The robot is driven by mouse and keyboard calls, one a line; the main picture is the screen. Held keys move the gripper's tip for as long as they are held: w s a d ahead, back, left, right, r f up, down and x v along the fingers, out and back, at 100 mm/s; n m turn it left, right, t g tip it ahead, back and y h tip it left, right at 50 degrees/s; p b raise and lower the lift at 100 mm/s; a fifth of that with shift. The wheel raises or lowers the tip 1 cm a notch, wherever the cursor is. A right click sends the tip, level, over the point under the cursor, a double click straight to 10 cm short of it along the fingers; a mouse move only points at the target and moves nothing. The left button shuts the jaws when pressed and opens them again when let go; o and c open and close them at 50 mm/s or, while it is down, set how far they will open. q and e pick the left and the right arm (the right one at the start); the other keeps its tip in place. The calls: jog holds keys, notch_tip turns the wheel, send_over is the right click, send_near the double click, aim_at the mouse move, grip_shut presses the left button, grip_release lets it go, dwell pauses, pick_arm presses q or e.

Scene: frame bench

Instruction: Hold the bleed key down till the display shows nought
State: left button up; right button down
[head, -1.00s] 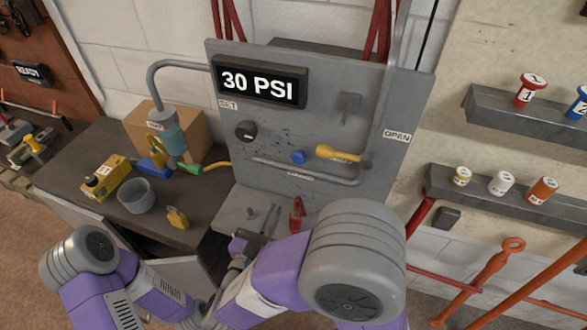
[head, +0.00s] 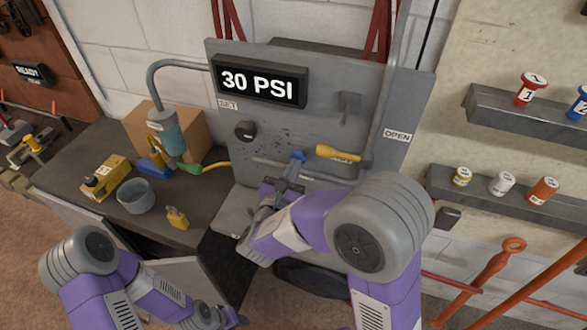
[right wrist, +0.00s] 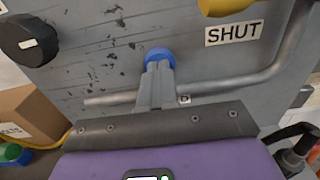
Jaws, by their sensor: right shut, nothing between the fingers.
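The display (head: 261,82) on the grey panel reads 30 PSI. The blue bleed key (head: 299,156) sits low on the panel, left of a yellow lever; it also shows in the right wrist view (right wrist: 160,55). My right gripper (head: 296,168) is shut and empty, its fingertips (right wrist: 158,70) at the key's lower edge. Whether they touch or press it I cannot tell. The fingers hide most of the label below the key; only a D shows. My left gripper (head: 232,318) is low at the bottom edge, too small to read its jaws.
A yellow lever (head: 338,153) lies right of the key, near a SHUT label (right wrist: 233,33). A black knob (head: 245,130) is to the left. A grey pipe (right wrist: 225,87) runs across the panel below the key. The bench at left holds a grey cup (head: 136,195) and a padlock (head: 177,217).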

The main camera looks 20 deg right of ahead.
jog(key=shift+w+d+r, duration=0.3)
jog(key=shift+w+d, duration=0.3)
jog(key=shift+w, duration=0.1)
dwell(2.0)
dwell(0.4)
jog(key=v, duration=1.4)
jog(key=shift+a+f, duration=0.25)
jog(key=shift+a, duration=0.1)
